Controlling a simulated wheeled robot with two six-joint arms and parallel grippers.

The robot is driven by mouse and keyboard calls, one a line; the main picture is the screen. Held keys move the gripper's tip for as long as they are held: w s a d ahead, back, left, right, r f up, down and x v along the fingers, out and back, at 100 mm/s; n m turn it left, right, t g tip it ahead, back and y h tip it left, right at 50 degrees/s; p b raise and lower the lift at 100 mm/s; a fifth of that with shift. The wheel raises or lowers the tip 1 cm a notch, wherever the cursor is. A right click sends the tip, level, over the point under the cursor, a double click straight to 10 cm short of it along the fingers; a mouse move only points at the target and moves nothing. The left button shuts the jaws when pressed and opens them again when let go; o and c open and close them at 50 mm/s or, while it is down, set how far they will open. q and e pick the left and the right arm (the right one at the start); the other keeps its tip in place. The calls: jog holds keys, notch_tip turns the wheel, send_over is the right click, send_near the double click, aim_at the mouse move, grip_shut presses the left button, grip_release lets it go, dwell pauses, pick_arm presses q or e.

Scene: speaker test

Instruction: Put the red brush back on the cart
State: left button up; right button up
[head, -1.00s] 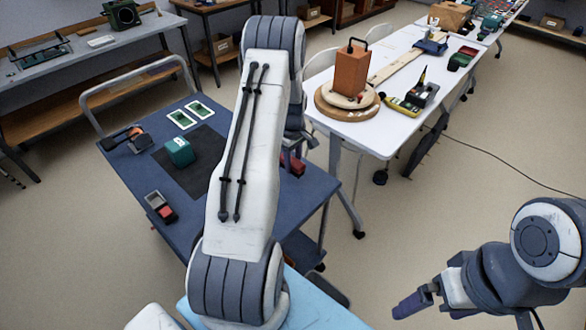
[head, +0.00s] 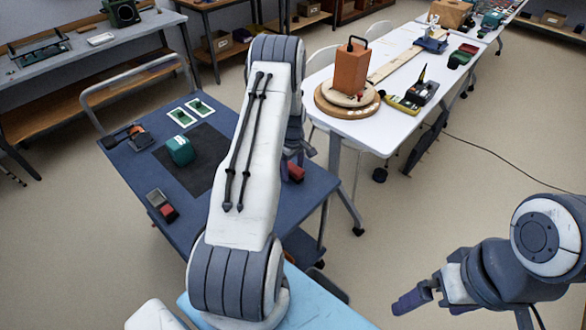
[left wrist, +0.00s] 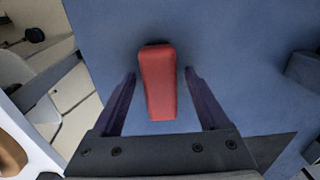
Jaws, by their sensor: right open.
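The red brush (left wrist: 158,85) shows whole in the left wrist view, a red block with a dark far end. It appears to lie on the blue top of the cart (left wrist: 235,60). My left gripper (left wrist: 161,72) is open around it, one finger on each side with gaps between. In the head view, the cart (head: 205,235) is left of centre, partly behind my left arm. Only a bit of the brush (head: 295,173) shows there, near the cart's right edge, beside my partly hidden left gripper. My right gripper (head: 425,295) is open and empty over the floor at lower right.
On the cart are a dark mat (head: 208,150), a green block (head: 180,151), two cards (head: 182,117), a grey-and-red item (head: 162,205) and a dark tool (head: 138,139). A white table (head: 400,50) with an orange block (head: 351,68) stands behind right. Floor on the right is clear.

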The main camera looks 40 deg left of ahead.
aim_at(293, 167)
pick_arm(q)
jog(key=shift+r, duration=0.1)
jog(key=shift+r, duration=0.25)
notch_tip(293, 167, up, 12)
jog(key=f+b, duration=0.1)
jog(key=b, duration=0.1)
jog(key=d+r+m, duration=0.3)
jog(key=d+r, duration=0.1)
jog(key=d, duration=0.4)
jog(key=d+r+m, duration=0.3)
jog(key=d+r, duration=0.1)
jog(key=d, duration=0.4)
jog(key=s+d+r+m, duration=0.4)
jog(key=s+d+m, duration=0.25)
jog(key=d, duration=0.65)
jog(key=s+d+m, duration=0.3)
jog(key=s+m, duration=0.1)
jog(key=s, duration=0.3)
jog(key=s+d+r+m, duration=0.1)
jog(key=s+d+m, duration=0.1)
jog(key=s+m, duration=0.2)
jog(key=s+d+r+m+h, duration=0.1)
jog(key=s+d+m, duration=0.2)
jog(key=s, duration=0.7)
jog(key=shift+s+d+r+m, duration=0.2)
jog(key=shift+d+r+m, duration=0.1)
jog(key=shift+m, duration=0.25)
jog(key=shift+f, duration=0.1)
